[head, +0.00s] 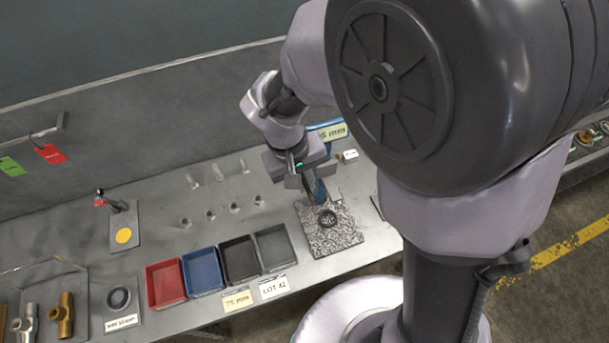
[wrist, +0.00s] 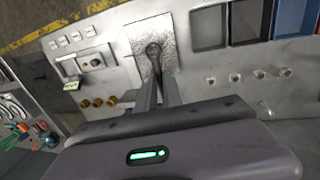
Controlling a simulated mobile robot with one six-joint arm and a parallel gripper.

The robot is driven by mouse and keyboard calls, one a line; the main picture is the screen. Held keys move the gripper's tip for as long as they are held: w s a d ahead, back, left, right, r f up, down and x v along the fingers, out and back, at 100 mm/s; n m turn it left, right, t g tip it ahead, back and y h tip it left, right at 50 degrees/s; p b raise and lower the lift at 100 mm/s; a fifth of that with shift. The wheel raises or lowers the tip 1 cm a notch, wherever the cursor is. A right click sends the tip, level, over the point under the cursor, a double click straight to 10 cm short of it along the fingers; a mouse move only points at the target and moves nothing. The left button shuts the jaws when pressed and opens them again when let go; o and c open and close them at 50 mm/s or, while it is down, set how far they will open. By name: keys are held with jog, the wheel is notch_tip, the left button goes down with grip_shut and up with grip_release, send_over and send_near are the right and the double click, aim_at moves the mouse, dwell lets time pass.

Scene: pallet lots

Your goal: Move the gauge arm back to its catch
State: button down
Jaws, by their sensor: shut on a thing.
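My gripper (head: 313,200) is pointed down over a speckled granite plate (head: 345,236) on the bench. In the wrist view its two fingers (wrist: 158,80) come close together at the near edge of the same plate (wrist: 139,36). They are shut on a slim part there, apparently the gauge arm, mostly hidden by the fingers. A blue piece (head: 320,188) shows beside the fingers in the head view. I cannot make out the catch.
Red (head: 166,284), blue (head: 203,271), black (head: 240,260) and grey (head: 273,248) trays stand left of the plate. Several small metal pieces stand behind them. A plate with a yellow dot (head: 123,236) and an upright lever is farther left.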

jog(key=shift+w+r, duration=0.1)
jog(key=shift+r, duration=0.3)
jog(key=c, duration=1.8)
grip_release()
jog(key=o, duration=0.3)
jog(key=a+r+p, duration=0.1)
jog(key=r+p, duration=0.1)
jog(key=r, duration=0.3)
jog(key=a+r+p, duration=0.1)
jog(key=r+p, duration=0.1)
jog(key=r, duration=0.4)
jog(key=s+a+r+p, duration=0.1)
jog(key=r, duration=0.5)
jog(key=shift+a+p, duration=0.1)
jog(key=shift+p, duration=0.3)
